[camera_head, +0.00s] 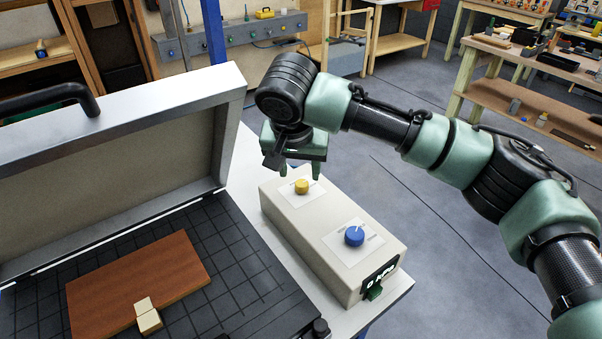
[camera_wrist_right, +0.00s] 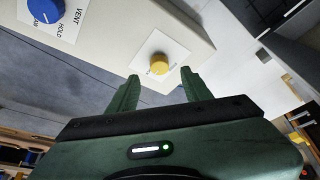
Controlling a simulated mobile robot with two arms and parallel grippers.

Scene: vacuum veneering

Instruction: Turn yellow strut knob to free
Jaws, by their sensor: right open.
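The yellow strut knob (camera_head: 302,186) sits on a white label on top of the beige control box (camera_head: 289,228). It also shows in the right wrist view (camera_wrist_right: 159,64), where its label text is partly hidden and too small to read surely. My right gripper (camera_head: 300,172) is open above the far end of the box. In the right wrist view its two fingers (camera_wrist_right: 160,88) point toward the yellow knob, one to each side, with the knob just beyond the tips. I see no contact. My left gripper does not show.
A blue knob (camera_head: 354,236) stands on the same box, with VENT and HOLD on its label in the wrist view.

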